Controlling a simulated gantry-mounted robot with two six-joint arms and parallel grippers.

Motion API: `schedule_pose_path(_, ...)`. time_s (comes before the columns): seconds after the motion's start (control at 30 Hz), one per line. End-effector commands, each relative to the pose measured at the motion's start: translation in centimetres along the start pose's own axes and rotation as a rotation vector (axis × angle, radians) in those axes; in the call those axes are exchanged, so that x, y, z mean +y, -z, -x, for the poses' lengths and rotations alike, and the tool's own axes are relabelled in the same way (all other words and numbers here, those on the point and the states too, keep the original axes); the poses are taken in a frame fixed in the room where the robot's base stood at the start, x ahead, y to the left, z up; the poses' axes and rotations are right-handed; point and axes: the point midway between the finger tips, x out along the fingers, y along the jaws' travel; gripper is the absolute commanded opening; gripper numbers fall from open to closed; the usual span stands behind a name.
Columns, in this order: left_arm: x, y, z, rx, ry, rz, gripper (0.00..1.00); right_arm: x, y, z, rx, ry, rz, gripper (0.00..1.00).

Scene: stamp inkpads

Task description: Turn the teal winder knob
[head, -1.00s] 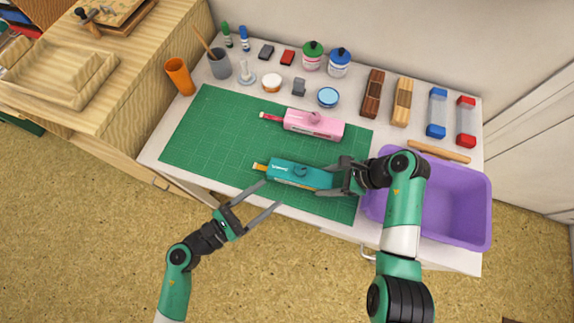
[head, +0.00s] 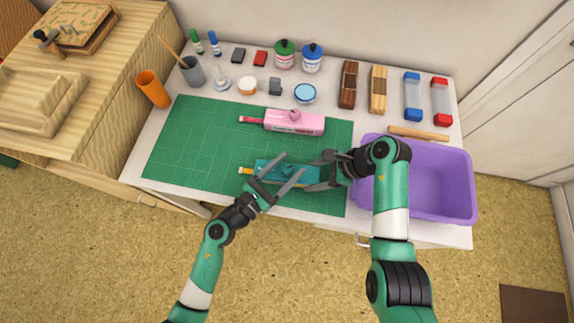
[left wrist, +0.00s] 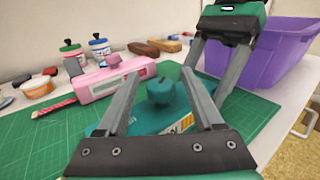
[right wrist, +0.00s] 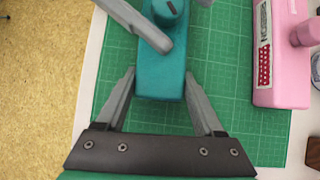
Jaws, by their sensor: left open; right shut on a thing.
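The teal tape-winder body (head: 266,168) lies on the green mat, with a short yellow tip at its left end. Its teal knob (left wrist: 161,92) stands upright between the fingers of my left gripper (left wrist: 160,74) in the left wrist view. Those fingers are open, one on either side of the knob, apparently not touching it. My right gripper (right wrist: 160,76) is shut on the right end of the teal body (right wrist: 166,72). The knob also shows at the top of the right wrist view (right wrist: 167,10), beside a left finger. In the head view the left gripper (head: 293,163) partly covers the teal body.
A similar pink winder (head: 290,123) with a pink knob lies just behind on the green mat (head: 200,140). A purple bin (head: 440,180) stands at the right. Ink pots, pads, wooden blocks and bottles line the back. The mat's left side is clear.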

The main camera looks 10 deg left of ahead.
Motion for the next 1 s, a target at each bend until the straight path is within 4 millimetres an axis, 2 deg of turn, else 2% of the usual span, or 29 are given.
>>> schedule_pose_path(0.1,0.01,0.0,0.03,0.0,0.0,0.0,0.68,0.01,0.01,0.0,0.0,0.0,0.0,0.21)
schedule_pose_path(0.13,0.01,0.0,0.03,0.0,0.0,0.0,0.65,0.01,0.01,0.0,0.0,0.0,0.0,0.21)
schedule_pose_path(0.5,0.03,0.0,0.06,0.0,0.0,0.0,0.0,0.01,0.0,0.0,0.0,-0.001,0.0,0.21)
schedule_pose_path(0.77,0.19,-0.01,-0.04,0.0,0.031,0.0,0.0,0.02,0.0,0.0,0.0,-0.001,0.0,0.21)
schedule_pose_path(1.0,0.24,0.05,-0.08,0.001,0.209,0.0,0.0,0.04,-0.02,-0.02,0.0,-0.002,0.001,0.21)
